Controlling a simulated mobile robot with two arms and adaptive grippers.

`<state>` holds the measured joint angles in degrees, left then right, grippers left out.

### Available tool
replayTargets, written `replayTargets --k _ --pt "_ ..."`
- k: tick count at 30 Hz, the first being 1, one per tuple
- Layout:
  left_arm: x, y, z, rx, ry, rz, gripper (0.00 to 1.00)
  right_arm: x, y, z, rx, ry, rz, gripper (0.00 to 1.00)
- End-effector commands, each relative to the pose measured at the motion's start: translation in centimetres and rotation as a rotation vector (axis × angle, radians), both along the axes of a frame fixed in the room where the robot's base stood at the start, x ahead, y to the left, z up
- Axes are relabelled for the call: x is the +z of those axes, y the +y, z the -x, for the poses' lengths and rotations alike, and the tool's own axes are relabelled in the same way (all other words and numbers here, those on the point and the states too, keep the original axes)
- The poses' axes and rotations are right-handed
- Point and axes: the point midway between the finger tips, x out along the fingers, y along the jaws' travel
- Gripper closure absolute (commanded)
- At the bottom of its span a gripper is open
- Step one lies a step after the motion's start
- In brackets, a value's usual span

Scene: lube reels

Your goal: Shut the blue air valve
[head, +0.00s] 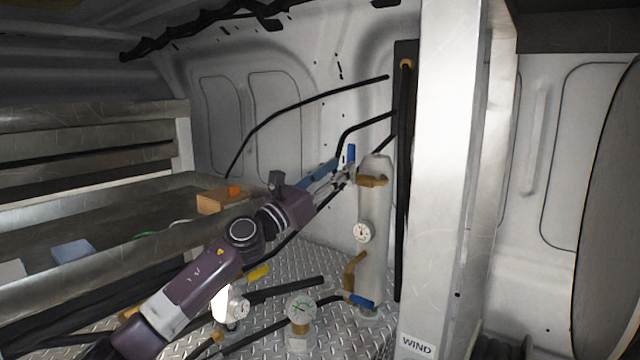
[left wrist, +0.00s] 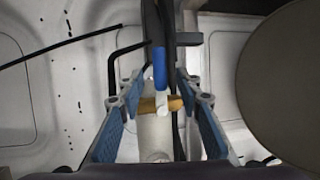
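A blue valve handle (head: 351,154) stands upright at the top of a grey cylinder (head: 371,207), above a brass fitting (head: 371,181). My left gripper (head: 337,174) reaches up to it from the lower left. In the left wrist view the blue handle (left wrist: 160,68) and the brass fitting (left wrist: 161,104) show between the two spread, blue-padded fingers (left wrist: 159,92). The gripper is open, and I see no finger clearly touching the handle. A second blue handle (head: 358,300) lies near level at the cylinder's foot. My right gripper is not in view.
A white post (head: 447,180) with a WIND label stands right of the cylinder. Black hoses (head: 300,104) run along the wall. A metal shelf (head: 110,240) fills the left.

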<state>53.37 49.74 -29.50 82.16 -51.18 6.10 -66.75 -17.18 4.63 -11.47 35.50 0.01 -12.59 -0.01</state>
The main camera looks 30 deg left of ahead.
Motion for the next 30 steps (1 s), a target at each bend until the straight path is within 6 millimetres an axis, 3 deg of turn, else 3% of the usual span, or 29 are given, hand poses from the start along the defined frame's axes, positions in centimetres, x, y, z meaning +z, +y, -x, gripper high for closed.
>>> replayTargets --k 6,12,30 --pt "-1.5 1.1 3.2 -0.001 0.002 -0.002 0.68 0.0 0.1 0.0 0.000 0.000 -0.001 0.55" --pt "-2.3 1.7 4.9 0.000 0.001 0.000 0.68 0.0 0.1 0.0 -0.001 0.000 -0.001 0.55" --pt "-2.5 2.0 5.8 -0.001 0.000 -0.001 0.68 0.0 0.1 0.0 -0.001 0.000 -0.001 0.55"
